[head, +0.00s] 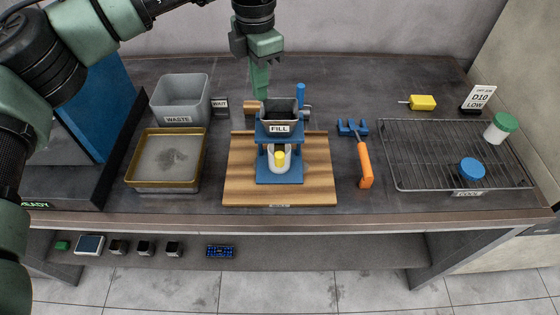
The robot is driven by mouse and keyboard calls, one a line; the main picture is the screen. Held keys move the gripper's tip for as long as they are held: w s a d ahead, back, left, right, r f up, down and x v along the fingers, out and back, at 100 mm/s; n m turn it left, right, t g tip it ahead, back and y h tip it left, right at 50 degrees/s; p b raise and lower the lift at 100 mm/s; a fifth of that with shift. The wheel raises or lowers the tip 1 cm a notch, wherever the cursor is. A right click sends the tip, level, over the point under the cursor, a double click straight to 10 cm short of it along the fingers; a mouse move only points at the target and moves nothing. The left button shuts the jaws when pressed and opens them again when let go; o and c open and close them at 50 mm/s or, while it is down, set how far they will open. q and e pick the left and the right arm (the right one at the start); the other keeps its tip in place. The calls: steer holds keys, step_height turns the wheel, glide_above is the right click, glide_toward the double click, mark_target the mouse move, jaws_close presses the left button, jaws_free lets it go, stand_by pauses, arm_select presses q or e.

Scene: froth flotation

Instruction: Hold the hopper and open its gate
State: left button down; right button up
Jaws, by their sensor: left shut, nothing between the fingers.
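The hopper (277,110), a dark box with a FILL label, sits upright on a blue stand (279,178) in the middle of the bench. A small tan handle (250,106) sticks out at its left, and a grey part (307,111) at its right. I cannot tell which is the gate, or whether the gate is open. A white cup (288,164) with something yellow stands beneath. My left gripper (261,95) points down, shut and empty, at the hopper's back left edge. Its tips partly pass behind the hopper, so contact is unclear. My right gripper is not in view.
A wooden board (240,184) carries the stand. Left are a grey WASTE bin (176,95) and a brass-rimmed sieve (165,187). Right are an orange-handled tool (364,164) and a wire rack (425,177) with a blue-lidded jar (472,169). A blue post (300,94) rises behind the hopper.

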arm_select(q)
steer(key=shift+f+b, duration=0.7)
steer(key=shift+f, duration=0.25)
stand_by(0.9)
stand_by(1.1)
